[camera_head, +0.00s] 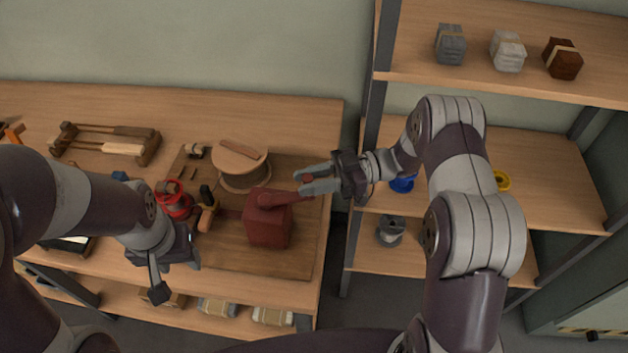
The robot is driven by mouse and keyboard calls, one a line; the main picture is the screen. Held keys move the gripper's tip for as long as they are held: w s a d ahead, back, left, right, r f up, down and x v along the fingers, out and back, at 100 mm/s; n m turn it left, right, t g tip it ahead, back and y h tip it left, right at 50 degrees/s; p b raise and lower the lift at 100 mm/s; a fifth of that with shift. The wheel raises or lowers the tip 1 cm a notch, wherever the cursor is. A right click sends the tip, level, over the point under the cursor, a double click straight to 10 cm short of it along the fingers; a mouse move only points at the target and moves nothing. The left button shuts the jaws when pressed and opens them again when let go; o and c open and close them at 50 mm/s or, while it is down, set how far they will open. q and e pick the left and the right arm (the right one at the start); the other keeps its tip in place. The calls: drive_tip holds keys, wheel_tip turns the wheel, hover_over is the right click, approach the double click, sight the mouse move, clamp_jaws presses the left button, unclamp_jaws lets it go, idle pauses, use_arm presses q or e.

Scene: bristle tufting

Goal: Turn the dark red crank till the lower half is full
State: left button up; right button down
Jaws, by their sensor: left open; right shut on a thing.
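The dark red crank (283,198) sits on top of a dark red box (268,228) on a wooden board on the bench. Its arm points right. My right gripper (306,184) reaches in from the right and is shut on the crank's outer end. My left gripper (176,275) is open and empty over the bench's front edge, left of the box and apart from it. A round wooden drum (240,172) with a flat wooden piece on top stands behind the box. I cannot make out which part is the lower half or how full it is.
A red round item (174,203) and small wooden-handled tools (207,210) lie left of the box. A wooden frame (104,142) is at the back left. Shelves (585,185) at right hold bundles (508,52) and spools (391,231). The bench's back right corner is clear.

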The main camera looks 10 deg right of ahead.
drive_tip(key=shift+a, duration=0.1)
drive_tip(key=c, duration=1)
unclamp_jaws()
drive_tip(key=shift+a, duration=0.15)
drive_tip(key=shift+o, duration=0.2)
drive_tip(key=shift+a, duration=0.45)
drive_tip(key=shift+d+r, duration=0.15)
drive_tip(key=shift+d, duration=0.1)
wheel_tip(320, 180, up, 4)
drive_tip(key=shift+s+r, duration=0.1)
drive_tip(key=s+d+r+b, duration=0.1)
drive_tip(key=s+d+r, duration=0.5)
drive_tip(key=s+d, duration=0.1)
drive_tip(key=shift+s+d+r, duration=0.15)
drive_tip(key=shift+d+r, duration=0.15)
drive_tip(key=shift+d, duration=0.5)
drive_tip(key=shift+c, duration=0.4)
